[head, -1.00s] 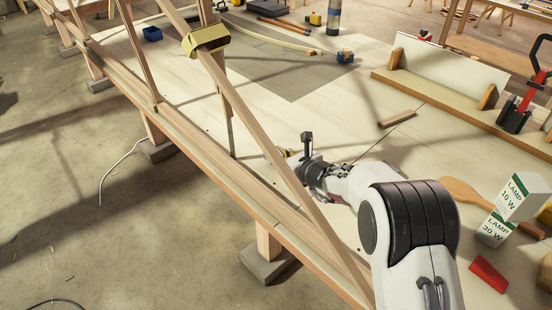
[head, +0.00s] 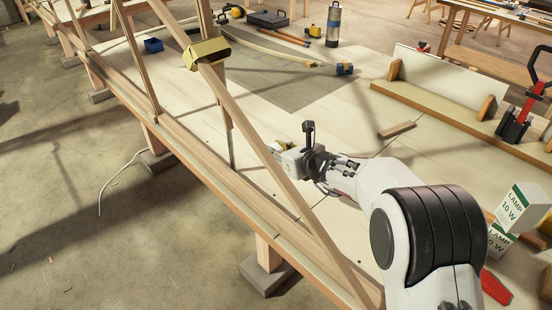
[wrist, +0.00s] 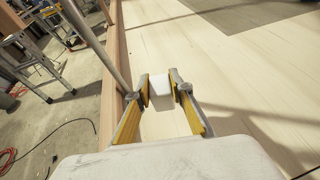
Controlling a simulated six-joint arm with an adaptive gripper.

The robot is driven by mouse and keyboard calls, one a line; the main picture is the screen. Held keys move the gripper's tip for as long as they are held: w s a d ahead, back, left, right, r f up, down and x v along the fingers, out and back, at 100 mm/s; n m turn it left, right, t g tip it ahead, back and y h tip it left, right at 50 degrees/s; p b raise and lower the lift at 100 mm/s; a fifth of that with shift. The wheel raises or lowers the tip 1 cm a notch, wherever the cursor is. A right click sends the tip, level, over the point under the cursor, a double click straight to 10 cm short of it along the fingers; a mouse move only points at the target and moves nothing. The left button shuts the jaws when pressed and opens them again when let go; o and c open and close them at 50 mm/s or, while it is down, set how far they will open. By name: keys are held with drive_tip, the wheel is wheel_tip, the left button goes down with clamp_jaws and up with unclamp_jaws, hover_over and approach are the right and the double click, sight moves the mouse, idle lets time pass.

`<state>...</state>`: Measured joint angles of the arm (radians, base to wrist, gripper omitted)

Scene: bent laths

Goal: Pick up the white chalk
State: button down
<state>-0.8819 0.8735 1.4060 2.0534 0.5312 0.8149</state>
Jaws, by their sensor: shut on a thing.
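The white chalk (wrist: 160,94) shows in the wrist view as a pale, blocky piece between the two yellow-lined fingers. My gripper (wrist: 162,88) is shut on it, one finger on each side. In the head view my gripper (head: 287,147) is over the near left part of the pale workbench (head: 355,115), close behind a slanted wooden lath. The chalk cannot be made out in the head view. How high it is above the bench is hard to tell.
The slanted lath (head: 252,128) with a yellow block (head: 207,53) passes close to my gripper. A wood offcut (head: 397,130) lies to the right. Lamp boxes (head: 518,208) and a red clamp (head: 522,108) stand at the right. The bench's middle is mostly clear.

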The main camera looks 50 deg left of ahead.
sight(276, 147)
drive_tip(key=shift+r, duration=1.65)
